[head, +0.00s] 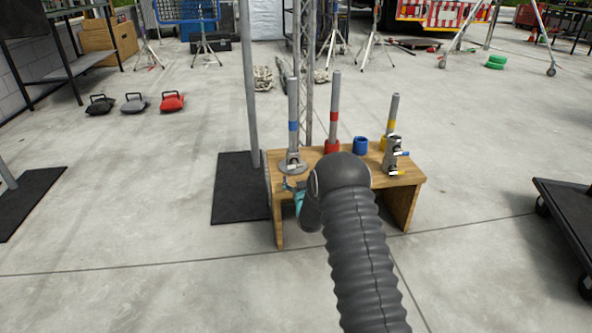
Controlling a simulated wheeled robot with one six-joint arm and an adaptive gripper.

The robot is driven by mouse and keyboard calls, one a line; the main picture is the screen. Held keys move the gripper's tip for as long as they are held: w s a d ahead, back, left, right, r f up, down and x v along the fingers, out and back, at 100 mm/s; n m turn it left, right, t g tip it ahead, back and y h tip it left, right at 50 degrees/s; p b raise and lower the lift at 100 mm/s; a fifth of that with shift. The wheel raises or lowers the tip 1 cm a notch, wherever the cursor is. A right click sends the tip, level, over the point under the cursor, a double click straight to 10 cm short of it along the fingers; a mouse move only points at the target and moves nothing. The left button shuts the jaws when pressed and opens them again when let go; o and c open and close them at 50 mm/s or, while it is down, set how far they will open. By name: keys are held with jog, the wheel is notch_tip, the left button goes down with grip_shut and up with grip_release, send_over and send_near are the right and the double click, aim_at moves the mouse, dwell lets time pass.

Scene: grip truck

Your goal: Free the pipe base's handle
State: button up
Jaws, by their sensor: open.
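A grey pipe (293,106) with a blue band stands upright in a round metal base (292,167) at the left end of a wooden bench. No handle on this base can be made out clearly at this size. My gripper (292,186), with a teal part behind it, is open at the bench's front left edge, just in front of and below that base. My arm hides part of the gripper. I cannot tell whether a finger touches the base or its handle. Nothing is seen held.
On the bench (403,180) stand a red-banded pipe (334,95), a yellow-banded pipe (393,112), a blue cup (360,146) and a metal fitting (394,156). A pole (249,90) rises from a black mat (238,196) at left. A dark cart (570,215) stands right.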

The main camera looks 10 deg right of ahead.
aim_at(296, 167)
jog(key=shift+w, duration=3.15)
jog(key=c, duration=1.2)
jog(key=shift+o, duration=0.2)
jog(key=shift+f+n+b, duration=0.1)
jog(key=shift+n+b, duration=0.6)
jog(key=shift+b, duration=0.15)
jog(key=n, duration=0.3)
jog(key=o, duration=1.2)
jog(key=shift+c, duration=0.2)
